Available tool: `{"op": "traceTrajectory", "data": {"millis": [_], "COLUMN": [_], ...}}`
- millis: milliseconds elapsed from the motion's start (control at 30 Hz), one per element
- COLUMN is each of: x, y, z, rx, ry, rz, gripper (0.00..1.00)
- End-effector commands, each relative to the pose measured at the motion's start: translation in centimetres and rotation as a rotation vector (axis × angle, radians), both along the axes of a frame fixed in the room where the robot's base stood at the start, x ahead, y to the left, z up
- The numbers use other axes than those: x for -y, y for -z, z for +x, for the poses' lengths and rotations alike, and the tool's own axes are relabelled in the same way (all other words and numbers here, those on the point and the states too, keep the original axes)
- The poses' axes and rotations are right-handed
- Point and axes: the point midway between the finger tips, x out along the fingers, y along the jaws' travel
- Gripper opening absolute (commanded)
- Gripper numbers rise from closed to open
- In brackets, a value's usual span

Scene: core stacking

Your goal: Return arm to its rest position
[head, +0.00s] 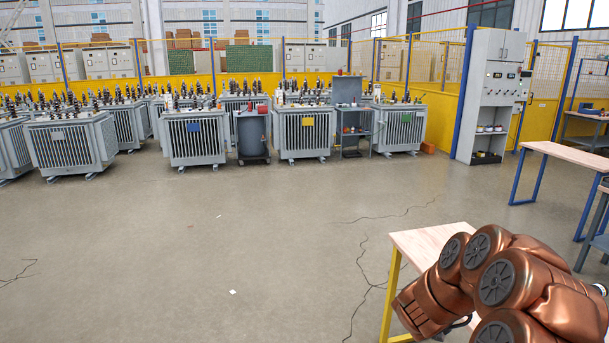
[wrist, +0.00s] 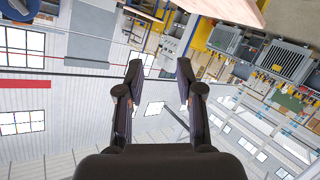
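My arm (head: 500,285), copper-coloured with dark round joint caps, is folded at the lower right of the head view, in front of a wooden-topped table. In the wrist view my gripper (wrist: 160,75) shows two dark fingers standing apart with clear space between them. It is open and holds nothing. The wrist picture is strongly tilted, with windows and hall structure behind the fingers. I cannot make out the gripper's fingers in the head view.
The table (head: 427,243) has yellow legs and lies partly behind my arm. Another wooden table (head: 570,155) with blue legs stands farther right. A grey cabinet (head: 492,85) and rows of transformers (head: 195,138) stand at the back. The floor (head: 190,250) at left and centre is mostly free, with thin dark lines.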

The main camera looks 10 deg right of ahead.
Motion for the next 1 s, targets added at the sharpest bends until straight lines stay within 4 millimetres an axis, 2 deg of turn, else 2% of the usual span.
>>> {"op": "traceTrajectory", "data": {"millis": [100, 200, 333, 467, 567, 733, 900, 1000], "x": [-5.2, -9.8, -15.9, -21.6, -25.8, -31.6, -35.5, -36.8], "y": [-1.4, -2.3, -3.4, -4.4, -4.9, -5.3, -5.1, -5.0], "z": [2.8, 4.2, 4.7, 3.7, 2.0, -2.6, -8.8, -13.0], "rx": [0.044, 0.052, 0.036, -0.013, -0.073, -0.214, -0.391, -0.505], "ry": [-0.152, -0.272, -0.419, -0.549, -0.636, -0.746, -0.800, -0.805], "rz": [0.127, 0.229, 0.359, 0.473, 0.555, 0.673, 0.764, 0.802], "gripper": [0.36, 0.36, 0.36, 0.36, 0.36, 0.36, 0.36, 0.36]}}
